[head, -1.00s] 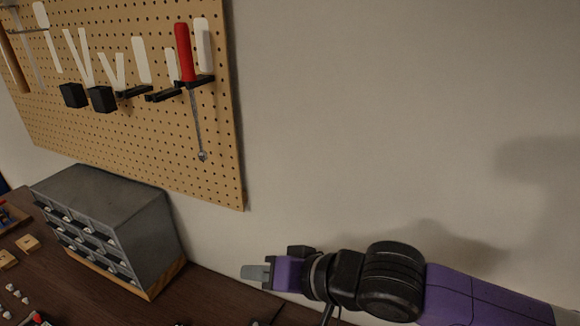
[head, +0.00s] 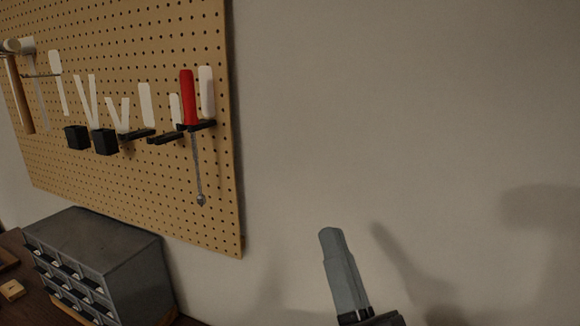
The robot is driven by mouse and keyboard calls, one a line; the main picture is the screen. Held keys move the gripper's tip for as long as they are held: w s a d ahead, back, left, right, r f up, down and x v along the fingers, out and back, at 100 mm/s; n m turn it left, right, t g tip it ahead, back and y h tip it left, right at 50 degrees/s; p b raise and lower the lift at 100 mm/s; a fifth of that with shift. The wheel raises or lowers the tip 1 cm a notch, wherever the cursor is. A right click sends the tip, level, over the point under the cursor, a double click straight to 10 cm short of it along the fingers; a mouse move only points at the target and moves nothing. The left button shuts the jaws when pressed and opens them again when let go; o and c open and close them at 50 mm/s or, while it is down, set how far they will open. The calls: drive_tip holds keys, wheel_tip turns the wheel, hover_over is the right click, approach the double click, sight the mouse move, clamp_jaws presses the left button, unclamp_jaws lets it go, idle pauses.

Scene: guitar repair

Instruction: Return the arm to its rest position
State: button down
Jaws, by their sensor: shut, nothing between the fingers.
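My gripper (head: 332,238) is at the bottom, right of centre, in the head view. Its grey fingers point upward and lie together, shut with nothing between them. It is in front of the bare wall, to the right of the pegboard and the drawer cabinet, touching neither. Only the fingers and a dark part at their base show; the rest of my arm is below the picture's edge.
A pegboard (head: 130,185) hangs on the wall at left, with a red-handled screwdriver (head: 188,98), mallets and black holders. A grey drawer cabinet (head: 115,245) stands on the dark bench below. The wall (head: 400,130) at right is clear.

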drive_tip(key=s+d+f+m+g+h+b, duration=0.1)
drive_tip(key=s+d+f+h, duration=0.35)
drive_tip(key=f, duration=0.45)
drive_tip(key=s+d+f+g+h, duration=0.2)
drive_tip(key=s+d+f+h, duration=0.2)
drive_tip(key=s+d+f, duration=0.3)
drive_tip(key=s+d+f+n+g+y+b, duration=0.1)
drive_tip(key=s+f+n+g, duration=0.4)
drive_tip(key=s+f, duration=1.2)
drive_tip(key=s+d+g+b, duration=0.1)
drive_tip(key=s+d, duration=0.1)
drive_tip(key=shift+s, duration=0.3)
drive_tip(key=shift+y, duration=0.25)
